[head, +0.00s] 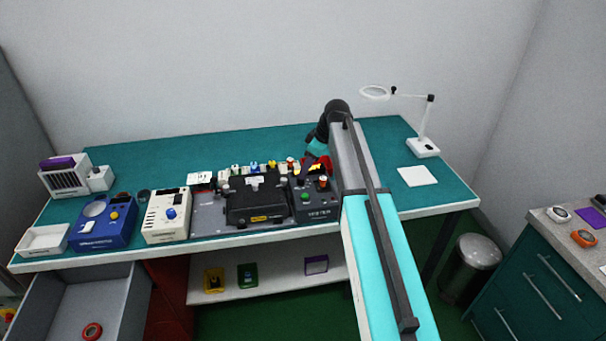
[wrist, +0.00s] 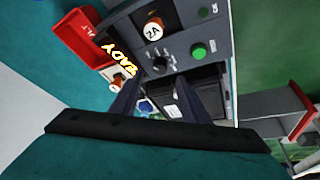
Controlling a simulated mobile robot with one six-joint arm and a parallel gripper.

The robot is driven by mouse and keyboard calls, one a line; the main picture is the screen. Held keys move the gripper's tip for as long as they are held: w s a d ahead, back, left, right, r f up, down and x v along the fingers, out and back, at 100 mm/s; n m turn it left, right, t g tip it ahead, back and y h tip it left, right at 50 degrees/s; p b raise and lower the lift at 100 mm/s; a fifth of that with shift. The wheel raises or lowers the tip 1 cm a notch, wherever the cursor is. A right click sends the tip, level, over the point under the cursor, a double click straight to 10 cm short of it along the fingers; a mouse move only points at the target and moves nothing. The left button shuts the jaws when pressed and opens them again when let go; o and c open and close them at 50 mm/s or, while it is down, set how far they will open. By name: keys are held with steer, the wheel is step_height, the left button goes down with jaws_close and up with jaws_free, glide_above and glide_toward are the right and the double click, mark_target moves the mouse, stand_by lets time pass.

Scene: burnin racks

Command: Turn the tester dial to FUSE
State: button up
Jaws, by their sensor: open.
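The tester (head: 318,214) is a dark grey box at the front of the bench, right of a black fixture. In the wrist view its panel (wrist: 185,27) carries a small black dial (wrist: 159,65), with markings too small to read. Beside the dial are a green button (wrist: 198,50) and an orange-and-white fuse marked 2A (wrist: 154,25). My gripper (wrist: 160,86) is open and empty, with its two dark fingers pointing toward the panel near the dial. I see no contact with the dial. In the head view my arm hides the fingers.
A red bin (wrist: 75,38) and a yellow lit READY sign (wrist: 121,57) are beside the panel. The black fixture (head: 255,203) stands close left of the tester. A white magnifier lamp (head: 424,146) and pale pad (head: 417,176) are at right, with bare bench around them.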

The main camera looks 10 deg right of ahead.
mark_target(301, 181)
steer(key=shift+p+x, duration=0.75)
steer(key=shift+x, duration=1.9)
jaws_close()
